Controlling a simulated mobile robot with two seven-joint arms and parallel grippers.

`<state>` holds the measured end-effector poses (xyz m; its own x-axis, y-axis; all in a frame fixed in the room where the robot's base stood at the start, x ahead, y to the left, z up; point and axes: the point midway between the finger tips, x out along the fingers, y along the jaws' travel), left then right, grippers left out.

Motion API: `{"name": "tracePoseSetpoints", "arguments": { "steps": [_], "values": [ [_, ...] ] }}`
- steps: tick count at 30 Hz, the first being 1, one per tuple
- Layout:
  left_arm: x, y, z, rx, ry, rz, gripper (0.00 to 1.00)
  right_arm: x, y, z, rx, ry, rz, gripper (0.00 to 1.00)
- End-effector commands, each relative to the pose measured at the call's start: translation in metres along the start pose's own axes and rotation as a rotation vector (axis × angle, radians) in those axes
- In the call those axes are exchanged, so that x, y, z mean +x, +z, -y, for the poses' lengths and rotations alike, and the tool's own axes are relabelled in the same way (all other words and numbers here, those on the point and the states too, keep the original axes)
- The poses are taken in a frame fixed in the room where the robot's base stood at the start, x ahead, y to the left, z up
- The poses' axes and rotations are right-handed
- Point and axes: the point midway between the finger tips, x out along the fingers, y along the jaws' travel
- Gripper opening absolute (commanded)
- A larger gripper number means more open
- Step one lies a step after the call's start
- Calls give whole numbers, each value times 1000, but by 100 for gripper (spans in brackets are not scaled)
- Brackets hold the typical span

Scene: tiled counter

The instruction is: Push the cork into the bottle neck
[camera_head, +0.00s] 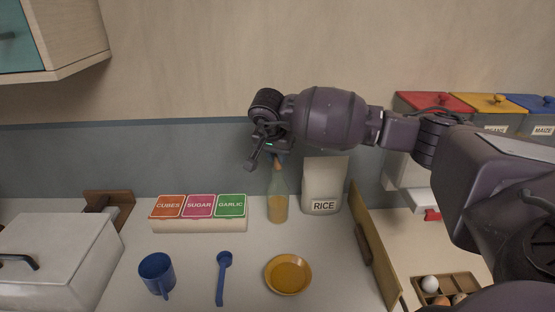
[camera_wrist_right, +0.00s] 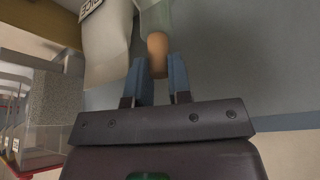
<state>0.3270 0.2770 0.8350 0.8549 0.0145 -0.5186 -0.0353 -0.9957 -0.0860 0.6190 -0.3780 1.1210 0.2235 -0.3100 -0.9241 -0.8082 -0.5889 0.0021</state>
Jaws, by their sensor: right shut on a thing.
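The bottle (camera_head: 277,207) stands upright on the counter, pale green glass with amber contents in its lower part. My right gripper (camera_head: 278,157) is above the bottle's neck, pointing down. It is shut on the brown cork (camera_wrist_right: 157,50), which sits between the blue fingertips in the right wrist view. The pale green bottle (camera_wrist_right: 153,14) shows there just beyond the cork's end, in line with it. The cork is at the bottle's mouth; I cannot tell how deep it sits. My left gripper is not in view.
The rice bag (camera_head: 322,190) stands close right of the bottle, and the labelled box row (camera_head: 199,226) stands to its left. A yellow saucer (camera_head: 288,274), a blue spoon (camera_head: 221,275) and a blue mug (camera_head: 155,272) lie in front. A wooden board (camera_head: 372,245) stands at the right.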

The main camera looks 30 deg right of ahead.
Motion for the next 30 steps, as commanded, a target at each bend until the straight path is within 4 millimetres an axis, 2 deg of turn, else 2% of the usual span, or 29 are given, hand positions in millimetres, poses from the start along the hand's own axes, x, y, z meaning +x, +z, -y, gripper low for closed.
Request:
{"name": "tracePoseSetpoints", "arguments": {
  "steps": [4, 16, 17, 21, 30],
  "values": [
    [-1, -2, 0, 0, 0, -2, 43, 16, 6, 0, 1, 0, 1, 0],
    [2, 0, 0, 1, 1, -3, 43, 21, 8, 0, 0, 0, -1, 0],
    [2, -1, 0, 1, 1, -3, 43, 20, 8, 0, 0, 0, -1, 24],
    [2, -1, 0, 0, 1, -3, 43, 20, 8, 0, 0, 0, 0, 45],
    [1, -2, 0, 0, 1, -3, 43, 18, 8, 0, 1, 0, 0, 45]
  ]
}}
